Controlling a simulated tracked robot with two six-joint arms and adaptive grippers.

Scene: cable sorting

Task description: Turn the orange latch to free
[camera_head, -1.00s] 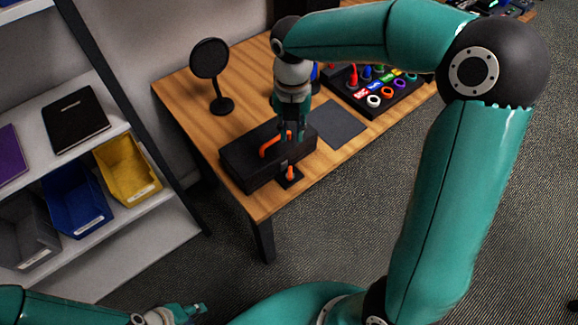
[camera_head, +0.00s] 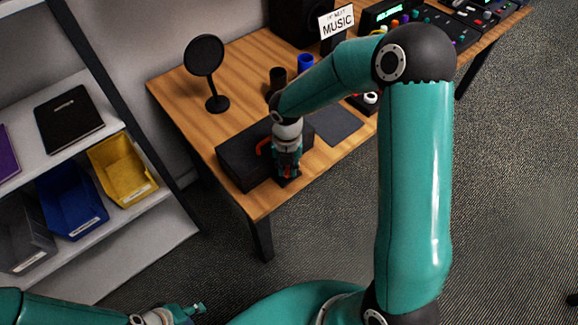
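A black box (camera_head: 235,163) sits at the near left corner of the wooden table, with an orange handle (camera_head: 262,147) partly visible on it. My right gripper (camera_head: 286,176) points down at the box's front right side, over the spot where the orange latch stood in the earlier view. The gripper and wrist now hide nearly all of the latch. I cannot tell whether the fingers touch or hold it. My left gripper (camera_head: 192,310) is low at the bottom left, away from the table, and its fingers are too small to read.
A round black pop filter (camera_head: 205,58) stands behind the box. A dark mat (camera_head: 333,125) lies to the right, with a dark cup (camera_head: 277,78) and a blue cup (camera_head: 305,64) farther back. A shelf with bins (camera_head: 120,170) stands left of the table.

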